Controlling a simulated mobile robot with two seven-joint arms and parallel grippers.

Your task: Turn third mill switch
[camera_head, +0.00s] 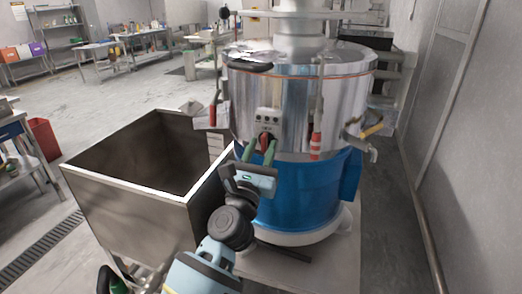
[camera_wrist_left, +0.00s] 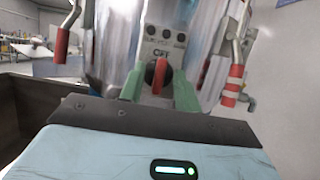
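The mill (camera_head: 300,95) is a large steel drum on a blue base. A grey switch panel on its front (camera_head: 267,115) carries a red rotary switch (camera_head: 264,138), which also shows in the left wrist view (camera_wrist_left: 160,74), its handle roughly upright. My left gripper (camera_head: 261,147) is in front of the switch. In the left wrist view, its green fingers (camera_wrist_left: 159,83) stand either side of the red handle with visible gaps, so it is open. Whether the fingertips reach past the handle's front is unclear.
Red-handled levers hang left (camera_head: 213,113) and right (camera_head: 316,145) of the panel. An open steel bin (camera_head: 140,210) stands left of the mill. A wall (camera_head: 465,150) is at the right.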

